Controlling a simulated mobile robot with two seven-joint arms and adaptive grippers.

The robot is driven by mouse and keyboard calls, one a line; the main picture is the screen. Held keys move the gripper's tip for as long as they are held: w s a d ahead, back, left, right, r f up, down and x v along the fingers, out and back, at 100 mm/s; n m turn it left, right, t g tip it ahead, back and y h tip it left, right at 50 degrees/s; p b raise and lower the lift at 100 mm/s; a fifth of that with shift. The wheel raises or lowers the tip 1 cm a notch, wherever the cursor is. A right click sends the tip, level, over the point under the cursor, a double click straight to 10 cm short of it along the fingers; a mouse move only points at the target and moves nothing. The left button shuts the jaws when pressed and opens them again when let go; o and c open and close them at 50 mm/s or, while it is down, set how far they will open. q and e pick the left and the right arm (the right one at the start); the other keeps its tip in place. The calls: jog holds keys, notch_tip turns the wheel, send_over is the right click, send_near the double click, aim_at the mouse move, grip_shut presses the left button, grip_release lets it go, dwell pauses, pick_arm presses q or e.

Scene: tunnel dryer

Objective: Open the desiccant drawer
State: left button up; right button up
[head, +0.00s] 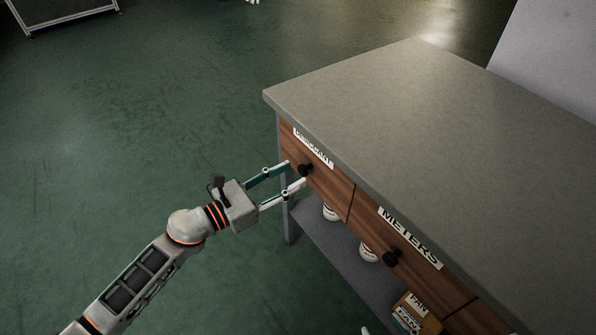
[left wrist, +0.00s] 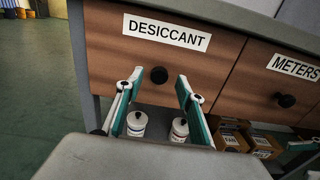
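The desiccant drawer (head: 325,185) is a brown wooden front with a white DESICCANT label, under the grey worktop; it looks closed and flush. Its round dark knob (head: 304,170) also shows in the left wrist view (left wrist: 159,75). My left gripper (head: 294,174) is open, with its fingertips close to the drawer front. In the left wrist view its two teal-padded fingers (left wrist: 160,84) stand on either side of the knob, with gaps to it. Of my right gripper, only a finger part (left wrist: 303,145) shows at the right edge of the left wrist view; its opening is hidden.
The METERS drawer (head: 405,245), with its own dark knob (head: 391,258), is closed to the right. A shelf (head: 335,245) below holds white bottles (left wrist: 137,123) and cardboard boxes (left wrist: 264,145). The worktop (head: 430,120) is bare. Green floor (head: 130,130) is clear to the left.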

aim_at(300, 171)
pick_arm(q)
jog(key=shift+x, duration=1.55)
jog(key=shift+f, duration=0.1)
jog(key=shift+c, duration=0.5)
